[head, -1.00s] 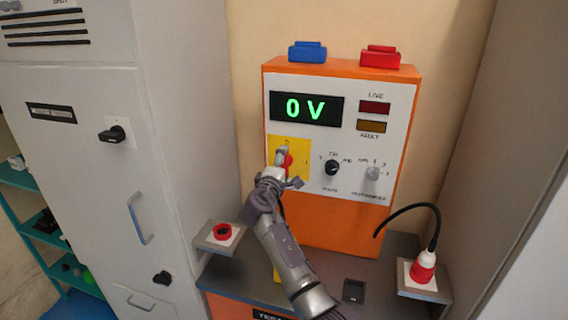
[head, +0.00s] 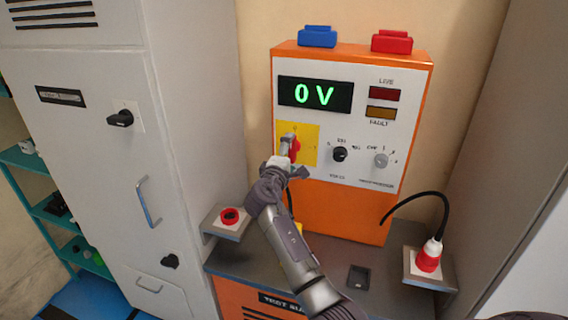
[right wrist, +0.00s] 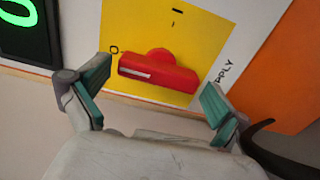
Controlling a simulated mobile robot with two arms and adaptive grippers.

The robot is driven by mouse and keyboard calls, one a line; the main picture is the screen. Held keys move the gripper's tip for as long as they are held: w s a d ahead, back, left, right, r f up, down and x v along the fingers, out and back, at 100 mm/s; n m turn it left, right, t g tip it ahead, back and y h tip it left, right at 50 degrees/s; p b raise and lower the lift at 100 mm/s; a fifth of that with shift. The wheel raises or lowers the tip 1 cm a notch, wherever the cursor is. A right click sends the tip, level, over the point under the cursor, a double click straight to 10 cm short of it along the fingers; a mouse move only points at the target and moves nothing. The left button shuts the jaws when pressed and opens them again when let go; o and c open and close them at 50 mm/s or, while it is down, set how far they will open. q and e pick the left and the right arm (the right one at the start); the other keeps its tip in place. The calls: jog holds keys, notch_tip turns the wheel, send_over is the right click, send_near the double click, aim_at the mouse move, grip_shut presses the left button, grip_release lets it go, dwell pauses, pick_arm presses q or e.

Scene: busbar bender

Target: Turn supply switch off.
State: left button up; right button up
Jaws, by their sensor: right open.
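The supply switch is a red handle (right wrist: 158,71) on a yellow plate (right wrist: 185,28). In the right wrist view, its white-marked end points to the "O" mark, and the "I" mark is at the top. In the head view the red handle (head: 295,149) stands about upright on the orange test unit, partly hidden by my right gripper (head: 291,158). My right gripper is open in the right wrist view (right wrist: 157,100), with one finger off each end of the handle and visible gaps. My left gripper is not in view.
The panel has a green "0 V" display (head: 315,95), a black knob (head: 340,154) and a grey knob (head: 381,160) right of the switch. A grey cabinet (head: 195,130) stands left.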

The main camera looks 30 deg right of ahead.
jog(key=v, duration=1)
jog(key=shift+d, duration=0.1)
